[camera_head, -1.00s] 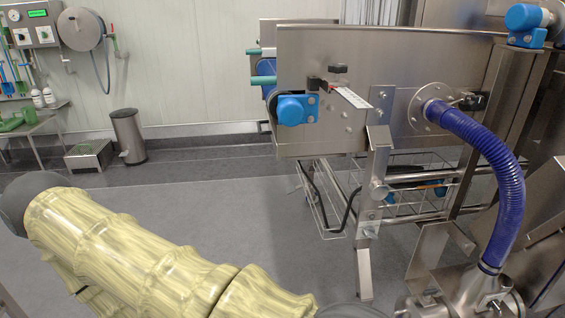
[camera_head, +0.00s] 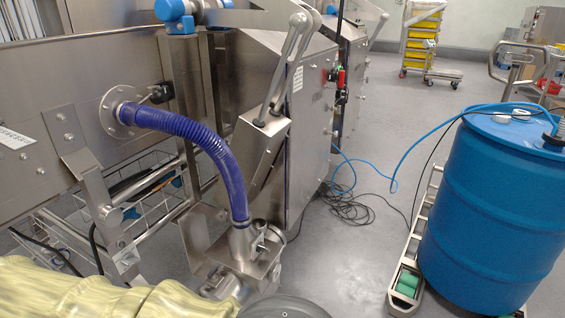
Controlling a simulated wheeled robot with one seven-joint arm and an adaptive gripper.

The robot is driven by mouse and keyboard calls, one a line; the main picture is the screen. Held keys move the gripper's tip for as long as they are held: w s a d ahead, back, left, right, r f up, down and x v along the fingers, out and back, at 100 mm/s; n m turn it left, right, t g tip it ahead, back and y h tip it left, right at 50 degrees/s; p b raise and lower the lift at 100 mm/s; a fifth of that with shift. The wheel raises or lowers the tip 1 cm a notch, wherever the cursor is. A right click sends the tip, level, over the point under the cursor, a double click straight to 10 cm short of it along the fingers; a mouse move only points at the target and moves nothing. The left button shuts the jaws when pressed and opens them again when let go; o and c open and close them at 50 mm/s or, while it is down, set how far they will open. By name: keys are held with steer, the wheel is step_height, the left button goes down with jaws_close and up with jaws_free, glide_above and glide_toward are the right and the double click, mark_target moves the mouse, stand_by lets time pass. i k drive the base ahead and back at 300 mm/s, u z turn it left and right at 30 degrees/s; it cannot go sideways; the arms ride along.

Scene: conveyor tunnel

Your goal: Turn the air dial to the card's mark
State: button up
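No air dial can be made out clearly. A small red and black fitting (camera_head: 341,80) sits on the side of the steel cabinet (camera_head: 307,130), too small to tell if it carries a dial. A small white label (camera_head: 298,79) is on the same cabinet, left of the fitting; its print cannot be read. Another white printed strip (camera_head: 14,139) is on the conveyor side at the left edge. My arm in its pale yellow sleeve crosses the bottom left. My gripper is outside the view.
A blue drum (camera_head: 493,210) stands on a low wheeled frame (camera_head: 408,265) at the right. Blue hose and black cables (camera_head: 345,208) lie on the floor beside the cabinet. A purple ribbed hose (camera_head: 205,145) bends down from the conveyor. Grey floor is open behind, toward a yellow-crate trolley (camera_head: 424,45).

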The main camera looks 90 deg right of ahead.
mark_target(260, 248)
steer(key=z, duration=2.5)
steer(key=k, duration=1.25)
steer(key=z, duration=0.55)
steer(key=i, duration=1.5)
steer(key=u, duration=0.8)
